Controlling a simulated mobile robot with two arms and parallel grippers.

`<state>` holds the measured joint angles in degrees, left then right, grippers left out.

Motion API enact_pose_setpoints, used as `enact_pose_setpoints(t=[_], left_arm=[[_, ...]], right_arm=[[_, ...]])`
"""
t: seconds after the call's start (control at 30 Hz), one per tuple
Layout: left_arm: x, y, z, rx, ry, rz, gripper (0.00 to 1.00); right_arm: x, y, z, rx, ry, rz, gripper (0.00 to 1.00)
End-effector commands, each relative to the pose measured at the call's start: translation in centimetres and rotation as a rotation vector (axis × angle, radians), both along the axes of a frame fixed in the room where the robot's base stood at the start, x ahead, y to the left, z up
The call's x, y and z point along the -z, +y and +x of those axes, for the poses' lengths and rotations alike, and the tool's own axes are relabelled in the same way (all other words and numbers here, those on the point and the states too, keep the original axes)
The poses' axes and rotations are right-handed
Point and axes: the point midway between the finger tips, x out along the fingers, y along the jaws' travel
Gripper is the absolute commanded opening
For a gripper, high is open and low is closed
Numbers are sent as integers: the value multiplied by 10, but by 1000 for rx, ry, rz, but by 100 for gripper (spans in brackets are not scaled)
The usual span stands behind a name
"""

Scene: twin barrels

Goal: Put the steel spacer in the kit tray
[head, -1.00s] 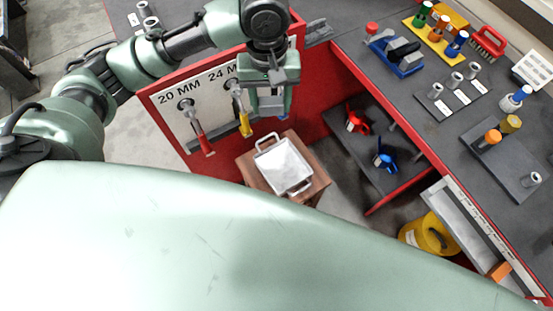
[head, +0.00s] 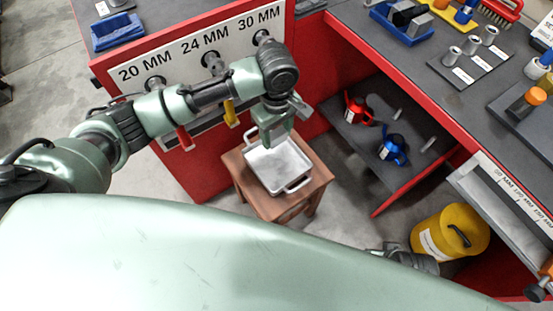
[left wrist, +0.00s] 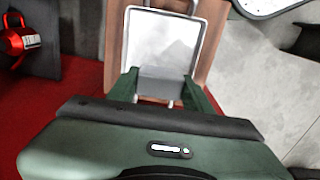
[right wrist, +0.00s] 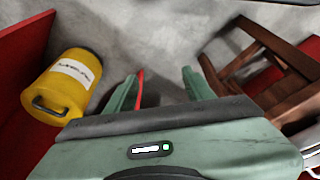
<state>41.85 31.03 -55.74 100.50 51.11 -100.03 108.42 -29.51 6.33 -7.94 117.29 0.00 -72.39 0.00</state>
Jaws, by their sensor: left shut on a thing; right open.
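The kit tray (head: 280,172) is a pale metal tray with two handles, lying on a wooden stool. It also shows beyond the fingers in the left wrist view (left wrist: 165,42). My left gripper (head: 275,138) is over the far part of the tray in the head view. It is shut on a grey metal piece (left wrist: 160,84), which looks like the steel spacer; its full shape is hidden. I cannot tell whether the piece touches the tray. My right gripper (right wrist: 158,86) is open and empty above the floor, between a yellow canister and the stool.
The yellow canister (head: 448,232) stands at the right. A red-framed panel (head: 200,52) marked 20, 24 and 30 MM rises behind my left arm. A low shelf (head: 372,150) holds red and blue items. The bench (head: 440,95) at upper right carries several parts.

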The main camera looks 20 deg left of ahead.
Motion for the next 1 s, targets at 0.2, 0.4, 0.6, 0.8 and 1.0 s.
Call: enact_pose_setpoints(t=[0.2, 0.4, 0.6, 0.8, 1.0], left_arm=[[50, 0, 0, 1, 1, 1, 0], [78, 0, 0, 2, -1, 0, 0], [89, 0, 0, 2, -2, 0, 0], [117, 0, 0, 2, -1, 0, 0], [122, 0, 1, 2, -3, -1, 0]], right_arm=[[-51, -2, -3, 4, -31, 2, 53], [-82, -3, -11, 6, -47, 2, 53], [-91, -4, -14, 7, -50, 2, 53], [-85, -4, -16, 7, -51, 2, 53], [-85, -4, -15, 7, -52, 2, 53]])
